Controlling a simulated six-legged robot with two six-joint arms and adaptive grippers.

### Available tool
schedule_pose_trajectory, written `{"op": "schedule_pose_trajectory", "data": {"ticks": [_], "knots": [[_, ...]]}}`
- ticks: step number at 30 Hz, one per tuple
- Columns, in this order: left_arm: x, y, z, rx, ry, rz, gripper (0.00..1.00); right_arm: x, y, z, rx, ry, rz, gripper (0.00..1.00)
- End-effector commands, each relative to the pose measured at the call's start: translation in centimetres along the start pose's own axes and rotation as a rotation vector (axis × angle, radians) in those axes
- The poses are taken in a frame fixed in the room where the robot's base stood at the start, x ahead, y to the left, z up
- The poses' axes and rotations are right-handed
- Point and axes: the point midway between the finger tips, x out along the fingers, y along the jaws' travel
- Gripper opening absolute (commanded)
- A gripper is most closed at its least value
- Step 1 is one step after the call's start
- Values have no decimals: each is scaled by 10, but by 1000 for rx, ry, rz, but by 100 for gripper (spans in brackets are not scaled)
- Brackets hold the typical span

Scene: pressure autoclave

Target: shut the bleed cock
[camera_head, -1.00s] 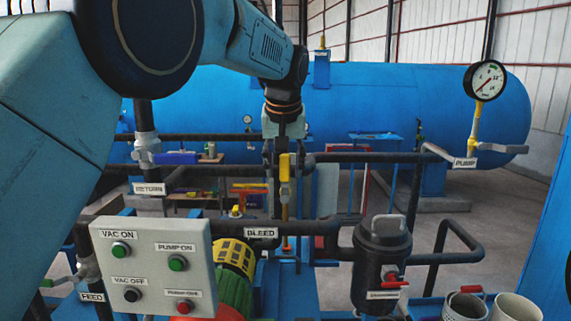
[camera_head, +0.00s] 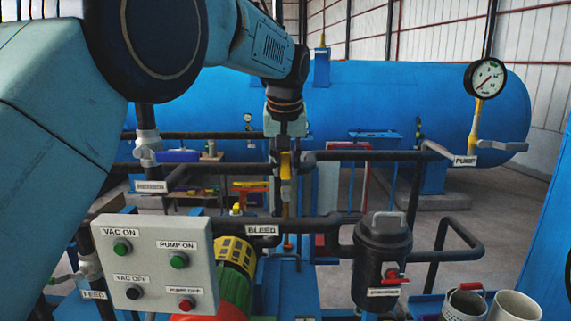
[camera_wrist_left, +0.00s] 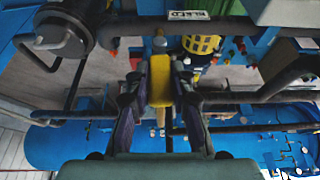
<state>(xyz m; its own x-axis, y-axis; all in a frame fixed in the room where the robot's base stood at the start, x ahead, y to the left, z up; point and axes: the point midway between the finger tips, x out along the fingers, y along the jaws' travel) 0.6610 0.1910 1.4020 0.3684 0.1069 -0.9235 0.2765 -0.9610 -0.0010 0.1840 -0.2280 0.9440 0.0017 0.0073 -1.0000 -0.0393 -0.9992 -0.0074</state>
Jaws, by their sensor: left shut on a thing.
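The bleed cock has a yellow handle (camera_head: 285,166), which stands upright on the dark pipework above the "BLEED" label (camera_head: 262,230). My left gripper (camera_head: 284,160) reaches down to it from above and is shut on the handle. In the left wrist view the yellow handle (camera_wrist_left: 160,80) sits between the two dark fingers of the left gripper (camera_wrist_left: 161,92). The fingers hide part of the cock's body. My right gripper is not in view.
A control box (camera_head: 155,265) with push buttons stands at the lower left. A dark strainer pot (camera_head: 382,265) is at the lower right. Black pipes (camera_head: 365,155) run on both sides of the cock. A pressure gauge (camera_head: 485,77) and a blue vessel (camera_head: 400,100) are behind.

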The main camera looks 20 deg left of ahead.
Motion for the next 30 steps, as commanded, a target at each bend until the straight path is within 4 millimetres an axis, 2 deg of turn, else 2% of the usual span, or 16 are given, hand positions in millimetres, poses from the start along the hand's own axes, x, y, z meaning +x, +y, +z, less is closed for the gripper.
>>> {"op": "schedule_pose_trajectory", "data": {"ticks": [14, 30], "knots": [[1, -4, 0, -17, 1, 40, 0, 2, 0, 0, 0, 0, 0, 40], [10, -37, 4, -162, 1, 379, 0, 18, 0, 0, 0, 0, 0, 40]]}}
